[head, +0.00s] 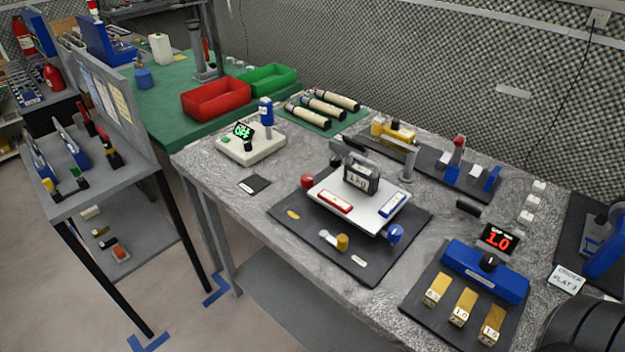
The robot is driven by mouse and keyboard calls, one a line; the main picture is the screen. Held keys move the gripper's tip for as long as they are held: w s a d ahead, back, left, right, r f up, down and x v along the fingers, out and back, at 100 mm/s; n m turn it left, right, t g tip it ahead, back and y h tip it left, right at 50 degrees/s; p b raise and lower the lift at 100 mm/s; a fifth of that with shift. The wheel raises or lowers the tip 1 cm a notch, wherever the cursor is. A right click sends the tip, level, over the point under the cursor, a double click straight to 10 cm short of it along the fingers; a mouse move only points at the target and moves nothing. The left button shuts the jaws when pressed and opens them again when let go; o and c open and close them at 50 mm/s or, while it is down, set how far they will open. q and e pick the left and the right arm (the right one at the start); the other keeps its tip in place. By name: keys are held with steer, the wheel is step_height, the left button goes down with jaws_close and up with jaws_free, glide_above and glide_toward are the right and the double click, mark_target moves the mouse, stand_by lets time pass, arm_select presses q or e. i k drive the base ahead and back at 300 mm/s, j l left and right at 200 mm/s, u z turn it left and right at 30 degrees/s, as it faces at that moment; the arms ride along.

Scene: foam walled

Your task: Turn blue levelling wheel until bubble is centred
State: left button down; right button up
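The blue levelling wheel (395,234) sits at the right corner of a white levelling plate (322,187), on a dark mat (377,262) on the stone-topped bench. A red wheel (307,181) is at the plate's left corner and a yellow wheel (342,242) is in front. A blue-framed vial (393,204) and a red-framed vial (336,201) lie on the plate. Their bubbles are too small to make out. A dark, handled weight (360,180) stands on the plate. Neither gripper is in view.
To the right is a blue device (484,272) with a red "1.0" display (499,239) and yellow blocks (463,307). A white instrument (251,148) stands at the back left. A dark rounded part, possibly my arm, fills the lower right corner.

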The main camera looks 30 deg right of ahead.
mark_target(396, 232)
steer(key=z, duration=1.5)
